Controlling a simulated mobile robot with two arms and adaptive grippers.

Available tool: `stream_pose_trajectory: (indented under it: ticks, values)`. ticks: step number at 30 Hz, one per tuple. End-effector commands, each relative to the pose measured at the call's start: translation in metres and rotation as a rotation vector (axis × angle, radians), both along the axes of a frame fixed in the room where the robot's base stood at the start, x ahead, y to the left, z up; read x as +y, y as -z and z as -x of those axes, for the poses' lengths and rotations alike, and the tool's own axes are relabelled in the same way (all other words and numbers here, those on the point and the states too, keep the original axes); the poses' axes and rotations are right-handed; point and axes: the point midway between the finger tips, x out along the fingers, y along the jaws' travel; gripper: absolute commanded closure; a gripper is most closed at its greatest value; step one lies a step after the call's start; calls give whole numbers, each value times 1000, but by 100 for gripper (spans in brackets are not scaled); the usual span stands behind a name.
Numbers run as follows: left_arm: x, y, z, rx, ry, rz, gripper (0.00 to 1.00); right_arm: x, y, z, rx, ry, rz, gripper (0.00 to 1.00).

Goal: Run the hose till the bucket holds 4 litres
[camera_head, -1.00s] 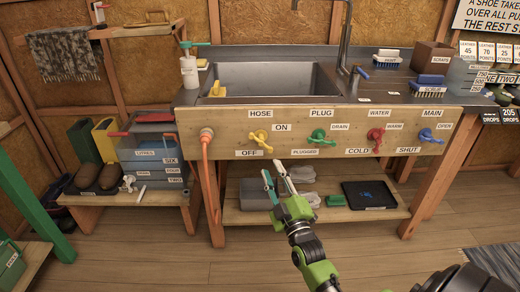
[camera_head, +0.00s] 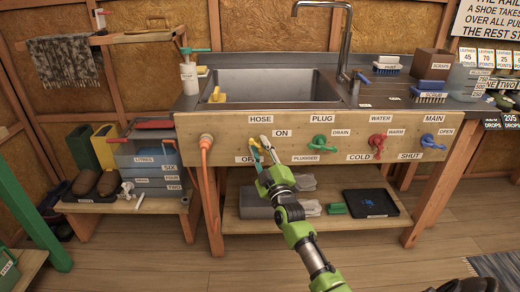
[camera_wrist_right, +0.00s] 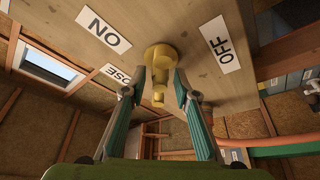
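The blue-grey bucket (camera_head: 150,158), marked LITRES with level labels including SIX and TWO, stands on a low wooden shelf left of the sink bench. Its contents cannot be made out. The orange hose (camera_head: 206,180) hangs from the left end of the tap panel, outside the bucket. My right gripper (camera_head: 261,145) is at the yellow HOSE tap, which it largely hides in the head view. In the right wrist view the yellow tap (camera_wrist_right: 158,62) sits between the two separated fingers; firm contact cannot be told. My left gripper is not in view.
Green PLUG (camera_head: 319,142), red WATER (camera_head: 377,142) and blue MAIN (camera_head: 430,140) taps line the panel (camera_head: 345,152) to the right. The steel sink (camera_head: 280,90) is above. A lower shelf (camera_head: 280,224) holds a grey box and a black tray. The floor in front is clear.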

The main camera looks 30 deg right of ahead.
Motion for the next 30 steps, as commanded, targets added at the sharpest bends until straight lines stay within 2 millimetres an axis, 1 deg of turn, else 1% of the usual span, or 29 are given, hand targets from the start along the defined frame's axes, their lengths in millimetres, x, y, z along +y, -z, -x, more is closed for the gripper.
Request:
stream_pose_trajectory:
  ticks: [3,4,5,6,7,14,20,23,30]
  values:
    - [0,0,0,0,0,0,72,0,0,0,0,0,0,72]
    - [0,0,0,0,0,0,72,0,0,0,0,0,0,77]
    - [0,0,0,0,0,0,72,0,0,0,0,0,0,85]
    - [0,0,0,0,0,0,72,0,0,0,0,0,0,96]
    - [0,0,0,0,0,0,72,0,0,0,0,0,0,100]
    - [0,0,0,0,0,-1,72,0,0,0,-3,0,-4,100]
    - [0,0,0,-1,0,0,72,1,1,0,-24,-1,-44,100]
    - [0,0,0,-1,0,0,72,1,0,0,-51,0,-84,100]
    - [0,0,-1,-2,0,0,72,0,0,0,-148,0,-245,100]
